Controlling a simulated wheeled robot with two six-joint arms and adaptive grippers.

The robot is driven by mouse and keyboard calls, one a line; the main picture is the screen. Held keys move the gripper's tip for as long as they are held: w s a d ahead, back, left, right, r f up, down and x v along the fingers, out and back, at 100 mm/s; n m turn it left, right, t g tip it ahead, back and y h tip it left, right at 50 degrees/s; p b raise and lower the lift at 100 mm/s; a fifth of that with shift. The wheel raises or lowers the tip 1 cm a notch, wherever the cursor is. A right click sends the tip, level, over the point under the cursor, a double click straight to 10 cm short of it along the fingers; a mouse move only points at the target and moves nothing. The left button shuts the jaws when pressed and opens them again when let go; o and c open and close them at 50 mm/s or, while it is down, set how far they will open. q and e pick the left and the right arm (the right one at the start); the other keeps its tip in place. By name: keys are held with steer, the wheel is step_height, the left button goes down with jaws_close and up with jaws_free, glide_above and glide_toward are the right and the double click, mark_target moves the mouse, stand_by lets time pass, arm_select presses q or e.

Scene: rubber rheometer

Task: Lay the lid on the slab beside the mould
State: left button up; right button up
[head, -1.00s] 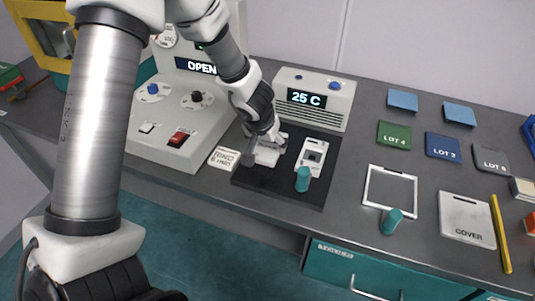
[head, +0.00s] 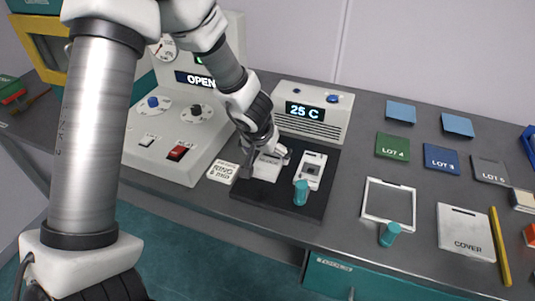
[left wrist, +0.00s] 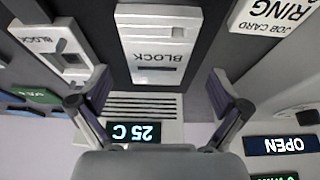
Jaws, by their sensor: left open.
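The lid, a pale plate marked BLOCK (head: 267,169), lies on the left part of the black slab (head: 312,207). It also shows in the left wrist view (left wrist: 155,48), apparently flat. The mould (head: 311,169), a pale block with a square dark cavity, lies on the slab to the right of the lid, with a gap between them; it is at the left of the left wrist view (left wrist: 65,52). My left gripper (head: 265,156) is open and empty at the lid's far end, its fingers (left wrist: 160,90) spread wider than the lid. My right gripper is not in view.
A teal knob (head: 301,193) stands at the mould's near end. The 25 C unit (head: 313,108) stands behind the slab, and the OPEN machine (head: 170,140) to the left. A job card (head: 222,173) lies left of the slab. A white frame (head: 389,204) and a COVER plate (head: 466,231) lie right.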

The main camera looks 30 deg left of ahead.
arm_select(q)
steer(key=a+p+v, duration=0.1)
steer(key=p+v, duration=0.4)
steer(key=v, duration=0.5)
steer(key=shift+d, duration=0.5)
steer(key=shift+s+f, duration=0.1)
steer(key=shift+s, duration=0.05)
